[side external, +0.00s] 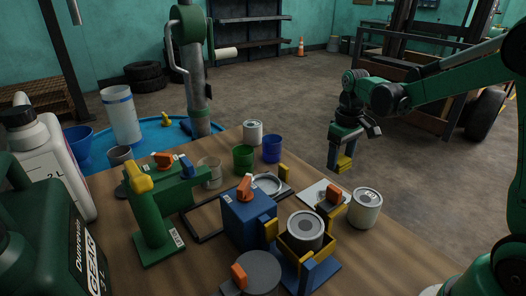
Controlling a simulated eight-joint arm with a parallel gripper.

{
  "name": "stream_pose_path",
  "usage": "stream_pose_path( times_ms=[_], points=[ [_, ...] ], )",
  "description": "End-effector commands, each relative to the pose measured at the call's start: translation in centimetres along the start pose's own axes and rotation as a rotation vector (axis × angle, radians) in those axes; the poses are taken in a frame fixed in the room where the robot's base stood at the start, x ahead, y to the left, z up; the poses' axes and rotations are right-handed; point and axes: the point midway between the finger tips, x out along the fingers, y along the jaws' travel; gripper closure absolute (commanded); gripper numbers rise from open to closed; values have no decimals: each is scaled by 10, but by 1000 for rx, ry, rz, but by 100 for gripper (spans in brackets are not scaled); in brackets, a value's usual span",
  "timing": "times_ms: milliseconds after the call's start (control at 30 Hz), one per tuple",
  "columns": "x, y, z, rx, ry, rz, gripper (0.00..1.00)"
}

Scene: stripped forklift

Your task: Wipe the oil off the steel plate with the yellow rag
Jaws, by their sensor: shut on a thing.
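My gripper (345,152) hangs at the right of the view, beyond the far right edge of the table and above the floor. It is shut on a small yellow piece, which I take to be the yellow rag (344,164). The steel plate (314,189) looks like a pale flat square on the table, below and left of my gripper and apart from it. An orange-topped part and a dark patch show at its right side. I cannot tell whether the dark patch is oil.
A grey can (365,208) stands right of the plate. Another can sits in a yellow-and-blue holder (302,262) in front. A blue box (248,220) and a green stand (152,215) are further left. Green (243,159) and blue (272,149) cups stand behind.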

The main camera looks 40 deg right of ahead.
Motion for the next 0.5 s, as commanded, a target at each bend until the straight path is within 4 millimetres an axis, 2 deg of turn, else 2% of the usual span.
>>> stream_pose_path(
  times_ms=[500],
  points=[
    [47,0,0,0,0,0,78]
  ],
)
